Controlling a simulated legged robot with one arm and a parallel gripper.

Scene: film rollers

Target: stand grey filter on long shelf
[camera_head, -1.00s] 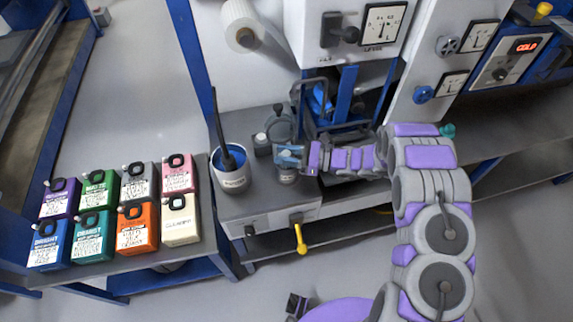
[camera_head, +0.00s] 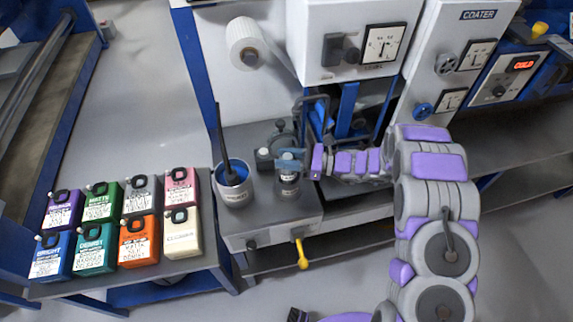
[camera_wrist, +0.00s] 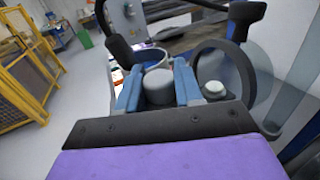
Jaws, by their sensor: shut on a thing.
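The grey filter (camera_head: 289,186) is a small dark grey cylinder with a pale label, in the middle of the head view. My gripper (camera_head: 290,161) is shut on its upper part, reaching in from the right. In the wrist view my gripper's blue fingers (camera_wrist: 158,86) stand on either side of the grey rounded top of the filter (camera_wrist: 158,84). The filter looks upright, over or on the grey bench top; I cannot tell whether its base touches. A long grey shelf (camera_head: 505,125) runs along the right below the machines; I cannot tell whether this is the named one.
A cup of blue liquid (camera_head: 233,187) with a dark stick stands just left of the filter. Dark round fittings (camera_head: 278,139) sit close behind. A yellow handle (camera_head: 301,254) hangs at the front. Several coloured cans (camera_head: 138,243) fill the left table. A lower shelf (camera_head: 345,242) looks mostly bare.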

